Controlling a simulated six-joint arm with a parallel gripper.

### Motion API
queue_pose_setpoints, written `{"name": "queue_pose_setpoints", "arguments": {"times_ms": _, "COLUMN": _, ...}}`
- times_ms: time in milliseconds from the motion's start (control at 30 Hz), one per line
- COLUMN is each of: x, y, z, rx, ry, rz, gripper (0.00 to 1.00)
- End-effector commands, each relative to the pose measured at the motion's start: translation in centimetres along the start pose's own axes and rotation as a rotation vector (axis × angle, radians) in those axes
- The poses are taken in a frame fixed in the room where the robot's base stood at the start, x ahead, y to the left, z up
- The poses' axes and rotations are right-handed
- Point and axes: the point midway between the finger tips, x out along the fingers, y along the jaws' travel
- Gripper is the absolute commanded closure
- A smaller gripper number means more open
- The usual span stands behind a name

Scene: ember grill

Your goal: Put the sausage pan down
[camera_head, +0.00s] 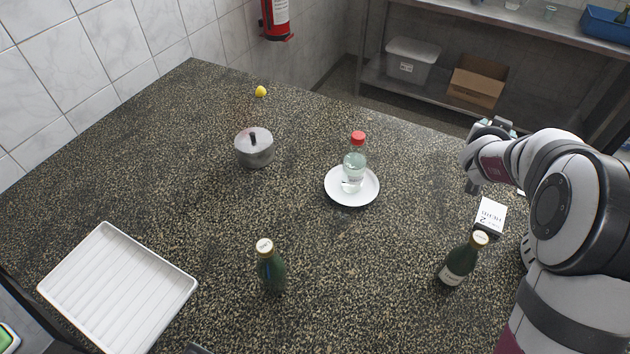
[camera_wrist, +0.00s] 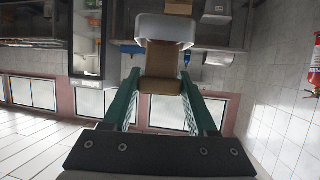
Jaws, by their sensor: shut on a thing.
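In the wrist view my gripper (camera_wrist: 161,76) has two green fingers, closed on the brown handle of a white, rounded vessel. I take this vessel to be the sausage pan (camera_wrist: 165,28). It is held out beyond the fingertips with the room behind it, and no surface shows touching it. Its inside and any sausages cannot be seen. In the head view my arm reaches in from the right, its end above the counter's far right edge. The pan cannot be made out there.
The speckled counter (camera_head: 200,205) holds a lidded metal pot (camera_head: 255,150), a white plate (camera_head: 340,197) with a red-capped bottle (camera_head: 354,160), two green bottles (camera_head: 271,272) (camera_head: 459,265), a small white box (camera_head: 490,214), a lemon (camera_head: 260,91) and a white tray (camera_head: 118,290). The left-centre counter is clear.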

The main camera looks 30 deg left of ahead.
Motion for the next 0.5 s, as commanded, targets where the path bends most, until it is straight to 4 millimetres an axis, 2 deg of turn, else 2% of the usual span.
{"name": "queue_pose_setpoints", "arguments": {"times_ms": 67, "x": -0.7, "y": 0.0, "z": -1.7, "rx": 0.003, "ry": 0.004, "rz": -0.002, "gripper": 1.00}}
{"name": "queue_pose_setpoints", "arguments": {"times_ms": 267, "x": -1.1, "y": -4.2, "z": -2.9, "rx": -0.043, "ry": 0.002, "rz": -0.107, "gripper": 1.00}}
{"name": "queue_pose_setpoints", "arguments": {"times_ms": 500, "x": -2.7, "y": -11.5, "z": -4.1, "rx": -0.125, "ry": 0.003, "rz": -0.297, "gripper": 1.00}}
